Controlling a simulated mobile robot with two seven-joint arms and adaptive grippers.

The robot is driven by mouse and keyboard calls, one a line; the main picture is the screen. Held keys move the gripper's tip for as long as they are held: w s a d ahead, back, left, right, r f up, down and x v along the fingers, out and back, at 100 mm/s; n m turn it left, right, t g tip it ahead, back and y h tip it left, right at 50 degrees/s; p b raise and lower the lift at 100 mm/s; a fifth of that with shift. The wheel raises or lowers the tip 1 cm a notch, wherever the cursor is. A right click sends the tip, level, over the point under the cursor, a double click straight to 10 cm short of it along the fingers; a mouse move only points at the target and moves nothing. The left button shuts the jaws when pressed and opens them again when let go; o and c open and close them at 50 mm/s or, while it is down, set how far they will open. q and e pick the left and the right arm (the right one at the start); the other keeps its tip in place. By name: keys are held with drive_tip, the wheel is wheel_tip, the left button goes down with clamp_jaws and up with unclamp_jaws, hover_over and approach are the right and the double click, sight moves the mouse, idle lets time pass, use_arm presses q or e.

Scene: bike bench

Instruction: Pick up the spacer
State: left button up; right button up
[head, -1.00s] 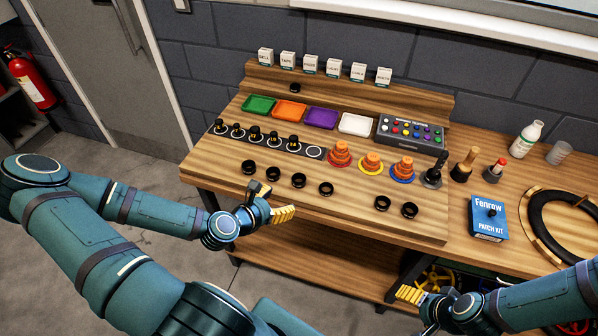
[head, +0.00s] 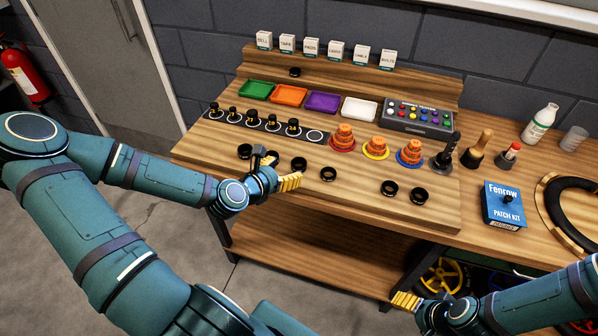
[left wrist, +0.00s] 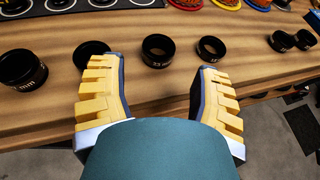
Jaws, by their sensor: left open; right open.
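Several black ring-shaped spacers stand in a row along the front of the wooden bench; which one is meant, I cannot tell. In the head view they include a left-end ring (head: 245,151), a ring (head: 299,164), another (head: 328,174) and a right pair (head: 390,188). My left gripper (head: 276,169) is open and empty at the bench's front edge, by the left rings. In the left wrist view, a ring (left wrist: 157,50) stands beyond the gap between the open fingers (left wrist: 158,72). The left finger partly covers another ring (left wrist: 92,48). My right gripper (head: 408,301) is open, low in front of the bench.
Behind the rings lies a dark strip (head: 272,124) with several black-and-gold parts. Orange stacks (head: 376,147) stand right of it, with coloured trays (head: 290,95) and a button box (head: 418,115) behind. A blue patch kit box (head: 504,205) is at the right.

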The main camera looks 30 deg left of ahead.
sight(302, 162)
use_arm(q)
drive_tip(key=shift+x, duration=1.15)
drive_tip(key=shift+b+x, duration=0.85)
drive_tip(key=shift+x, duration=1.7)
drive_tip(key=shift+o, duration=0.2)
drive_tip(key=c, duration=1)
